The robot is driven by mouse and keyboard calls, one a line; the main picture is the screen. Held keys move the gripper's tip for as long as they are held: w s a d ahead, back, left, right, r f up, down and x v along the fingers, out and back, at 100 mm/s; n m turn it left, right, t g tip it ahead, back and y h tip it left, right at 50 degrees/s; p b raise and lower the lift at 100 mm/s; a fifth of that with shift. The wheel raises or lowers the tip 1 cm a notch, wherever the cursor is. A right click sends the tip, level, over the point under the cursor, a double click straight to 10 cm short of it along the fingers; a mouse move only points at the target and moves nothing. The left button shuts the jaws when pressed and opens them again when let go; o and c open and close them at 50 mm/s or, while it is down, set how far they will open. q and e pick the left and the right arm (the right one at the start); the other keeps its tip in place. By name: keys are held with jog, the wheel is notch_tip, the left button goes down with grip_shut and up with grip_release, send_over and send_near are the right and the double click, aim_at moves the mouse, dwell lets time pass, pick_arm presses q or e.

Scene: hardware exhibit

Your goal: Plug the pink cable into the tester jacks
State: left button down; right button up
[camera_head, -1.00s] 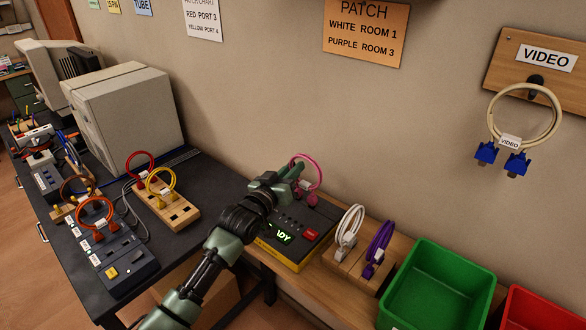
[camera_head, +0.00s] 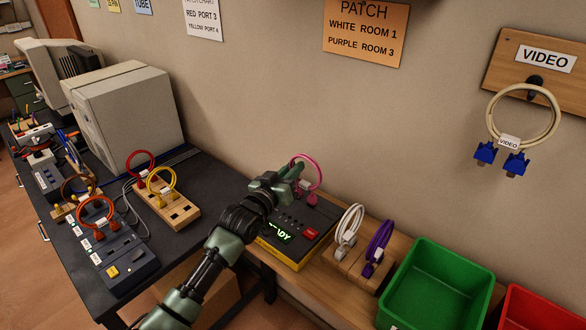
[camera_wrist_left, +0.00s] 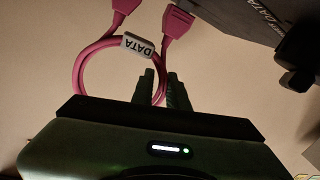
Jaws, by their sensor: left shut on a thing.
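The pink cable (camera_head: 317,168) is a loop with pink plugs at its ends. It stands over the back of the tester (camera_head: 290,226), a dark box with a yellow edge, a lit green display and a red button. My left gripper (camera_head: 299,173) is shut on the cable. In the left wrist view the fingertips (camera_wrist_left: 163,82) meet at the loop beside its white DATA tag (camera_wrist_left: 138,44), and both pink plugs (camera_wrist_left: 177,22) point to the top, near the tester's edge (camera_wrist_left: 228,20). My right gripper is out of view.
A wooden stand with a white cable (camera_head: 349,228) and a purple cable (camera_head: 379,243) is right of the tester. A green bin (camera_head: 440,285) and a red bin (camera_head: 540,310) stand further right. A wooden block with red and yellow cables (camera_head: 166,207) is left.

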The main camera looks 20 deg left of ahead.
pick_arm(q)
jog(key=shift+f, duration=0.3)
dwell(0.6)
jog(key=c, duration=1.3)
grip_release()
jog(key=shift+o, duration=0.2)
jog(key=o, duration=0.6)
jog(key=shift+s, duration=0.1)
jog(key=shift+s+a+r+p, duration=0.15)
jog(key=shift+s+a+p, duration=0.05)
jog(key=shift+s+p, duration=0.85)
jog(key=shift+s+a+p, duration=0.2)
jog(key=shift+s+p, duration=0.5)
jog(key=shift+s, duration=0.6)
jog(key=shift+s+a+p, duration=0.2)
jog(key=shift+s+p, duration=0.45)
jog(key=shift+s, duration=0.65)
